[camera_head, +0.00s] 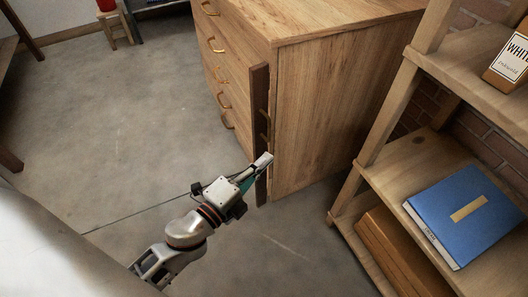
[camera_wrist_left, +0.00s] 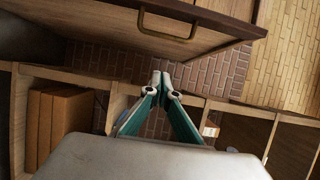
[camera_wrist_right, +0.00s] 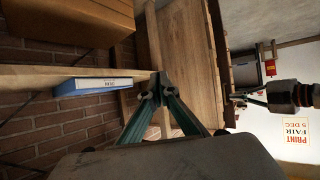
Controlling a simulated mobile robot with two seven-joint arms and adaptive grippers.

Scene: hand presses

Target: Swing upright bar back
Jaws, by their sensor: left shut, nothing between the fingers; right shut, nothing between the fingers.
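The upright bar (camera_head: 260,112) is a dark wooden strip standing along the front right edge of a wooden drawer chest (camera_head: 330,100). My left gripper (camera_head: 265,160) is shut and empty. In the head view its tips overlap the lower part of the bar; I cannot tell whether they touch it. In the left wrist view the shut fingertips (camera_wrist_left: 161,76) lie below a dark strip (camera_wrist_left: 215,15), which looks like the bar, beside a drawer handle. My right gripper (camera_wrist_right: 158,88) shows only in its own wrist view, shut and empty, in front of the chest's side.
A shelf unit (camera_head: 370,150) with a blue book (camera_head: 465,212), a brown box (camera_head: 400,250) and a white-labelled box (camera_head: 508,62) stands right of the chest. A stool (camera_head: 117,25) is at the far left. The grey floor (camera_head: 110,110) left of the chest is clear.

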